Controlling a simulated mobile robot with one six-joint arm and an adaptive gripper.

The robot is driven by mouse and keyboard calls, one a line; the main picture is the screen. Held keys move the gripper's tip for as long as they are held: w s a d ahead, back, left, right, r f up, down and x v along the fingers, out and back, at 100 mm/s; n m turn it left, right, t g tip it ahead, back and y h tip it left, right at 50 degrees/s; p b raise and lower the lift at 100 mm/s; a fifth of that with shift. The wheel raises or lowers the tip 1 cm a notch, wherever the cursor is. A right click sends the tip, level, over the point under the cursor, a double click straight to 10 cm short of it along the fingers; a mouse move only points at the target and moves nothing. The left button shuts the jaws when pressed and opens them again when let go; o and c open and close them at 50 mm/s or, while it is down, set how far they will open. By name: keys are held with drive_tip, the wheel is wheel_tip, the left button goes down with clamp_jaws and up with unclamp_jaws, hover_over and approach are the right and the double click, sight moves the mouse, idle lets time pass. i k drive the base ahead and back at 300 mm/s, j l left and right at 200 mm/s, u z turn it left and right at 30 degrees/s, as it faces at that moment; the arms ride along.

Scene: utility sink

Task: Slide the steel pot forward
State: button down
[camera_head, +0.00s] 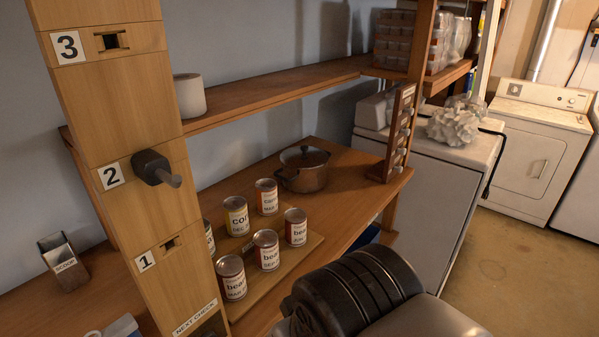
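The steel pot (305,177) stands upright on the lower wooden shelf (345,208), towards the back wall. It is dark and brownish, with a knobbed lid on top and a handle showing on its left side. My gripper is not in view. A black ribbed part and a grey part, which look like my own arm, fill the bottom middle, in front of the shelf. Nothing is seen touching the pot.
Several labelled cans (266,249) stand on a board (265,285) left and in front of the pot. A wooden rack with knobs (398,138) stands to its right. The upper shelf (270,95) holds a white cup (190,95). A numbered post (125,150) rises at left.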

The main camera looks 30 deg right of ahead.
sight(297, 181)
drive_tip(key=i+l, duration=0.15)
drive_tip(key=l, duration=0.15)
drive_tip(key=i+l+u, duration=0.1)
drive_tip(key=i+l, duration=0.25)
drive_tip(key=l, duration=0.3)
drive_tip(key=i+l+u, duration=0.1)
drive_tip(key=l, duration=0.2)
drive_tip(key=i+l, duration=0.2)
drive_tip(key=l, duration=0.15)
drive_tip(key=i+l+u, duration=0.1)
drive_tip(key=l, duration=0.2)
drive_tip(key=i, duration=0.05)
